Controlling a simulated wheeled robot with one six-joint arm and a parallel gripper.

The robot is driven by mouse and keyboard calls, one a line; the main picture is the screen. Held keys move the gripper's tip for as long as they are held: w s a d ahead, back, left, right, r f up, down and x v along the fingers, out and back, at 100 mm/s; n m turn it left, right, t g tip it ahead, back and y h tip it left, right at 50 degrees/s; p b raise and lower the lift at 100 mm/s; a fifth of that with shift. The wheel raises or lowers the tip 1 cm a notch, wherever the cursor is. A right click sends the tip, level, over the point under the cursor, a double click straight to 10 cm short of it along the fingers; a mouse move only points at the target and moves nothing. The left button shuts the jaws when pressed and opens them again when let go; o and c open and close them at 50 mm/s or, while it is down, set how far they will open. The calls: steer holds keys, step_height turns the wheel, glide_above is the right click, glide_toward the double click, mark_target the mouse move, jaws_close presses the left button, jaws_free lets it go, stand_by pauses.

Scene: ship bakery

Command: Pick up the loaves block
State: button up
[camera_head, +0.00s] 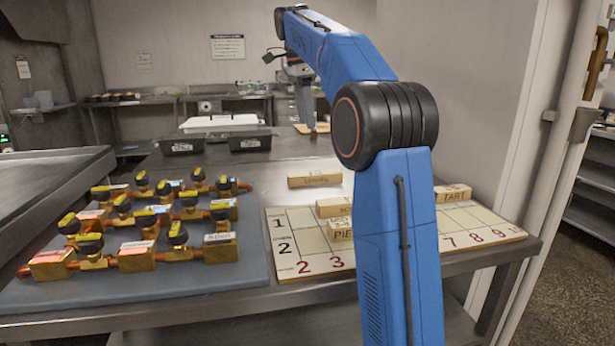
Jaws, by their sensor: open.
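Several light wooden blocks are on and around the numbered board (300,268). One wooden block (315,179) lies on the steel table just behind the board; its lettering is too small to read surely, so I cannot tell if it is the loaves block. A block marked PIE (340,230) and another block (333,207) sit on the board, partly hidden by my arm. A block marked TART (453,194) is at its right. My gripper (311,134) is open, pointing down farther back, above or near a pale wooden piece (303,129).
A blue-grey mat (210,285) with several brass valves (135,257) fills the table's left. Two black bins (250,141) and a white tray (221,122) stand at the back. My arm hides the board's middle. Bare steel lies left of my gripper.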

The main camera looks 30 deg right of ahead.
steer(key=w, duration=0.1)
glide_above(315, 172)
steer(key=a, duration=0.2)
steer(key=f, duration=1.1)
steer(key=shift+w+d+f, duration=0.1)
steer(key=shift+d+f, duration=0.15)
steer(key=shift+f, duration=0.1)
steer(key=shift+s+d+f, duration=0.1)
steer(key=shift+d+f, duration=0.05)
steer(key=shift+f, duration=0.75)
steer(key=shift+s+d+f, duration=0.1)
steer(key=shift+d+f, duration=0.1)
steer(key=shift+f, duration=0.65)
steer(key=shift+s+d+f, duration=0.1)
steer(key=shift+d+f, duration=0.05)
steer(key=shift+f, duration=0.75)
steer(key=shift+c, duration=0.7)
steer(key=c, duration=1.1)
